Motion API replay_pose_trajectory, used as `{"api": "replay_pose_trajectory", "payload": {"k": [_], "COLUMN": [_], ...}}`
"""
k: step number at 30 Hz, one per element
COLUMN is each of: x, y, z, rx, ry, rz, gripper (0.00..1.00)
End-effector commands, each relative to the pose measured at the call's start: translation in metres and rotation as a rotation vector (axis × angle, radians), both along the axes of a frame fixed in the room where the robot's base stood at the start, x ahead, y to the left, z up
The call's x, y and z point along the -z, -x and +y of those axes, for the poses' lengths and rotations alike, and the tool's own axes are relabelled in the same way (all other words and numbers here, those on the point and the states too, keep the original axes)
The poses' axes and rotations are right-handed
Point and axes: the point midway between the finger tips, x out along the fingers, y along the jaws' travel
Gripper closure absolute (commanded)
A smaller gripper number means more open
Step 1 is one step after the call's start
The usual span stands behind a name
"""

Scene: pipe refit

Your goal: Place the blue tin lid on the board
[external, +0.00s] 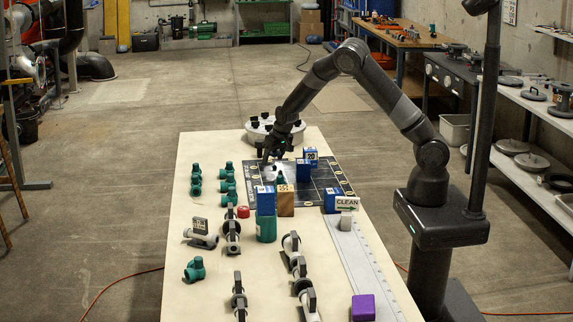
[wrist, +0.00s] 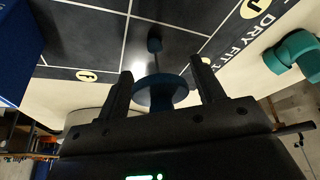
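A dark blue round disc (wrist: 160,92), which looks like the blue tin lid, is between the two fingers of my gripper (wrist: 162,80) in the wrist view. In the external view my gripper (external: 270,157) points down over the back left of the dark gridded board (external: 312,183). The lid is too small to make out clearly there. The board also shows in the wrist view (wrist: 90,30).
Blue blocks (external: 311,154) and (external: 331,201) stand on and by the board; another (external: 265,200) tops a teal cylinder (external: 266,230) beside a brown block (external: 286,200). Teal fittings (external: 196,180) lie left. A round grey stand (external: 262,130) is behind. Valves and a purple block (external: 363,308) are nearer.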

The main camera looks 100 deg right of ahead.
Motion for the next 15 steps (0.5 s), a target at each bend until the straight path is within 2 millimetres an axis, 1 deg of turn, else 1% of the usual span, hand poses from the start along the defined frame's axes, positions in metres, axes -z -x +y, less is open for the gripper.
{"api": "replay_pose_trajectory", "payload": {"k": [2,9,12,15], "x": [0.000,-0.001,-0.008,-0.020], "y": [0.000,0.000,0.000,0.003], "z": [0.000,0.000,0.001,0.006], "rx": [0.000,0.000,-0.001,-0.002], "ry": [0.000,0.001,0.001,0.001], "rz": [0.000,-0.001,-0.003,-0.002], "gripper": [0.33,0.33,0.33,0.33]}}
